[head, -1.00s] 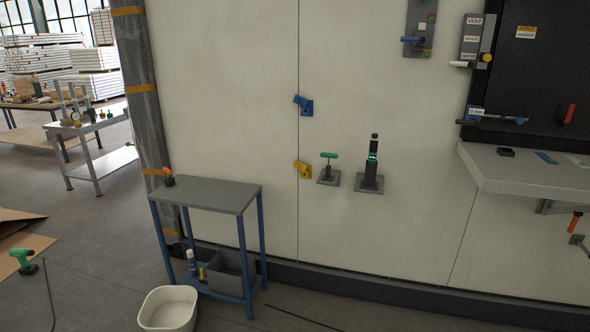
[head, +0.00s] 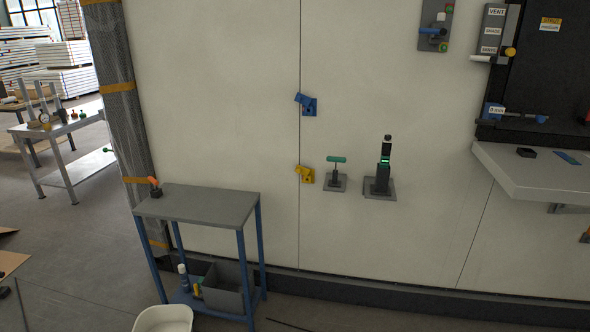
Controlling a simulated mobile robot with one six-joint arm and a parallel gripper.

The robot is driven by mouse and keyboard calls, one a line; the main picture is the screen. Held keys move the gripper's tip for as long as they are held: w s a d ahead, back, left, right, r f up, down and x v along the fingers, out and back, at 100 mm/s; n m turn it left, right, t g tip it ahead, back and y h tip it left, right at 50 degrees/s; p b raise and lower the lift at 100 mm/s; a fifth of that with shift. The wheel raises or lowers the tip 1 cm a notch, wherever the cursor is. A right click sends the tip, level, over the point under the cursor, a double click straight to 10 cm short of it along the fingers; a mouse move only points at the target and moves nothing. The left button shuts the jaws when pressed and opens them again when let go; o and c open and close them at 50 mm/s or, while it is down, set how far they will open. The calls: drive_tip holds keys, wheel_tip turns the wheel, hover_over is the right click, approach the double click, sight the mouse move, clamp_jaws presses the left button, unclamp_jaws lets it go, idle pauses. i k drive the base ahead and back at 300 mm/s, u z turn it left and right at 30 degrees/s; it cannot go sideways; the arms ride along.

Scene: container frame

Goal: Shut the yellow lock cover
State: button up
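The yellow lock cover (head: 305,174) is on the pale wall panel, at the vertical seam, left of a green-handled lever. It is small in the head view. Its upper part sticks out to the left at a tilt from its base, as if swung open. A similar blue lock cover (head: 306,104) sits above it on the same seam, also tilted out. My gripper does not show in the head view.
A grey-topped side table (head: 197,204) with blue legs stands left of the yellow cover. The green-handled lever (head: 337,172) and a black upright device (head: 383,172) are to its right. A white tub (head: 164,319) is on the floor. A pale shelf (head: 535,170) juts out at right.

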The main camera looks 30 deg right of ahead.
sight(301, 170)
drive_tip(key=z, duration=0.05)
drive_tip(key=i, duration=1.15)
drive_tip(key=u, duration=0.35)
